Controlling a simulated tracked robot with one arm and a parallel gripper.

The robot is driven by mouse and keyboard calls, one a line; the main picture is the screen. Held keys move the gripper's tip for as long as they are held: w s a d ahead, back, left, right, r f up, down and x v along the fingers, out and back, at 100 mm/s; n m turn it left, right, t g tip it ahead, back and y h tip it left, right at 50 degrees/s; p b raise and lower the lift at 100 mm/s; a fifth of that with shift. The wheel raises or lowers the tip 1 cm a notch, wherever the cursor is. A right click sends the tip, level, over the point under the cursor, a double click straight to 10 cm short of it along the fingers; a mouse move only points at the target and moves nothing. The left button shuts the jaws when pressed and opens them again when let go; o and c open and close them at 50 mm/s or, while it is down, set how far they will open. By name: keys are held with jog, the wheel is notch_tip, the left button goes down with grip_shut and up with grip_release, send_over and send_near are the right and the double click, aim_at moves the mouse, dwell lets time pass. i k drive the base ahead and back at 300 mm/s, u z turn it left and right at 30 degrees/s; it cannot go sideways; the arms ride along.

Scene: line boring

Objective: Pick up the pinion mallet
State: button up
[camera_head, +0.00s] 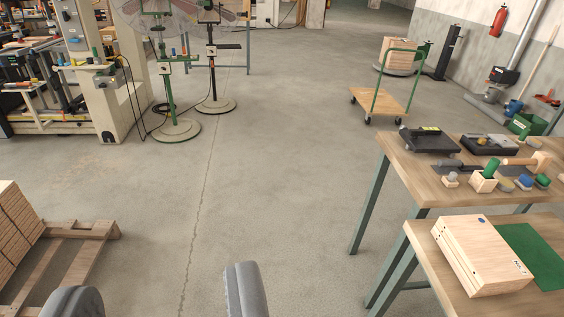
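A wooden mallet (540,162) with a pale block head and a light brown handle lies on the wooden workbench (440,190) at the right. It is small in view, and I cannot tell for certain that it is the pinion mallet. My gripper (162,285) shows at the bottom edge, left of centre. Its two grey fingers are wide apart with only floor between them, so it is open and empty. It is well to the left of the bench and apart from the mallet.
Near the mallet are a wooden block with a green handle (485,180), small coloured items and black trays (428,140). A lower table in front holds a wooden box (480,255). A pallet (75,250) stands left, a trolley (388,100) behind. The middle floor is clear.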

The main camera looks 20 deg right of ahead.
aim_at(540, 160)
jog(key=z, duration=0.05)
jog(key=i, duration=1.3)
jog(key=z, duration=0.75)
jog(key=i, duration=1.15)
jog(key=z, duration=1.3)
jog(key=i, duration=0.85)
jog(key=z, duration=0.5)
